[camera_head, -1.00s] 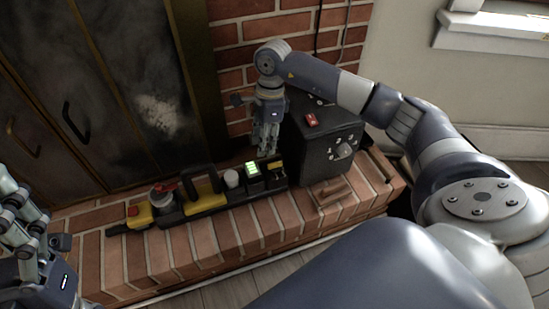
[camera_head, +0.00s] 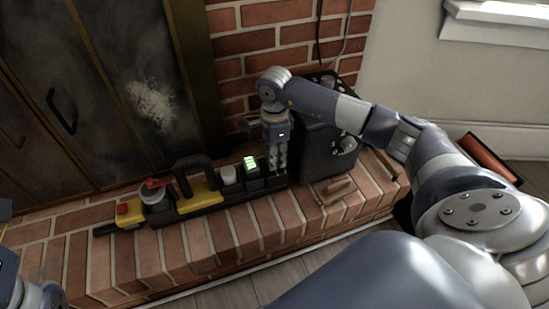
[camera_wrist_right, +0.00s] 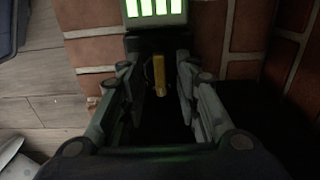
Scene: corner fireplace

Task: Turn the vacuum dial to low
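My right gripper (camera_wrist_right: 157,90) is open, with one finger on each side of the yellow piece and a gap visible on both sides. In the head view, my right gripper (camera_head: 277,168) points down at the right end of a long black and yellow device (camera_head: 205,196) on the brick hearth, hiding the dial. Part of my left arm (camera_head: 32,296) shows at the lower left; its fingers are not clear.
The device also carries a black handle (camera_head: 194,168), a red knob (camera_head: 155,184) and a white cap (camera_head: 228,174). Small brown pieces (camera_head: 338,192) lie on the hearth (camera_head: 215,240). Dark fireplace doors (camera_head: 80,90) rise at left.

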